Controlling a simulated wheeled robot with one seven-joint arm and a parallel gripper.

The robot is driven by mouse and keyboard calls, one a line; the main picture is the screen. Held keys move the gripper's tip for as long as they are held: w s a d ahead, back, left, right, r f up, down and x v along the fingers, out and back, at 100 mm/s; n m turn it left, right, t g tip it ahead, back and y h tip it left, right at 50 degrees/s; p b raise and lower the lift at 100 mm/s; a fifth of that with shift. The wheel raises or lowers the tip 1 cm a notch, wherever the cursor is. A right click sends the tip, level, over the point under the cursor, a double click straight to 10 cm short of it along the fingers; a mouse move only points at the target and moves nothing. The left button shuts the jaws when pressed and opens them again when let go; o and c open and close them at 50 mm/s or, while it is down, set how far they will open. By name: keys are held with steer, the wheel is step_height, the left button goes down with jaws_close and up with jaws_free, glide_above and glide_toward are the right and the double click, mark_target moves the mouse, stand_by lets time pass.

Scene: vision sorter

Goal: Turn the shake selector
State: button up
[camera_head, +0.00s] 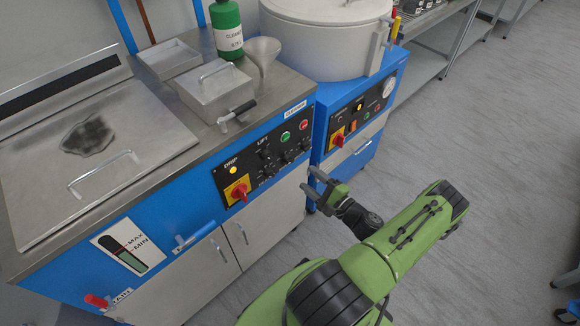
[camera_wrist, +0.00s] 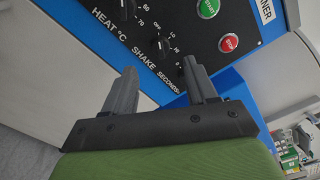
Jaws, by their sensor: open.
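The shake selector is a small black knob (camera_wrist: 160,46) on the black control panel (camera_wrist: 182,18) in the wrist view, beside the word SHAKE and OFF, LO and HI marks. In the head view the panel (camera_head: 250,178) is on the blue front of the left machine; its knobs are too small to tell apart. My gripper (camera_wrist: 160,68) is open and empty, its fingers pointing at the panel with the selector between and beyond the tips. Contact cannot be told. In the head view my gripper (camera_head: 311,182) is just right of the panel.
A HEAT knob (camera_wrist: 124,8), green START button (camera_wrist: 207,8) and red STOP button (camera_wrist: 228,43) are near the selector. A red-and-yellow switch (camera_head: 238,190) is lower on the panel. A second blue machine (camera_head: 345,118) stands close at right. The floor (camera_head: 480,140) beyond is clear.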

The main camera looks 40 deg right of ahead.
mark_target(293, 161)
steer(key=w+b, duration=0.1)
steer(key=w, duration=0.8)
steer(key=shift+a+b, duration=0.1)
steer(key=shift+b, duration=0.2)
steer(key=c, duration=1)
steer(key=shift+m, duration=0.3)
steer(key=m, duration=0.5)
steer(key=shift+r+m+p, duration=0.1)
steer(key=shift+m+p, duration=0.2)
steer(key=m, duration=0.6)
steer(key=shift+d, duration=0.35)
steer(key=m+p, duration=0.1)
steer(key=m, duration=0.5)
steer(key=shift+d+m, duration=0.15)
steer(key=shift+m, duration=0.15)
steer(key=shift+d+f+m, duration=0.1)
steer(key=shift+f+m, duration=0.1)
steer(key=shift+m, duration=2.4)
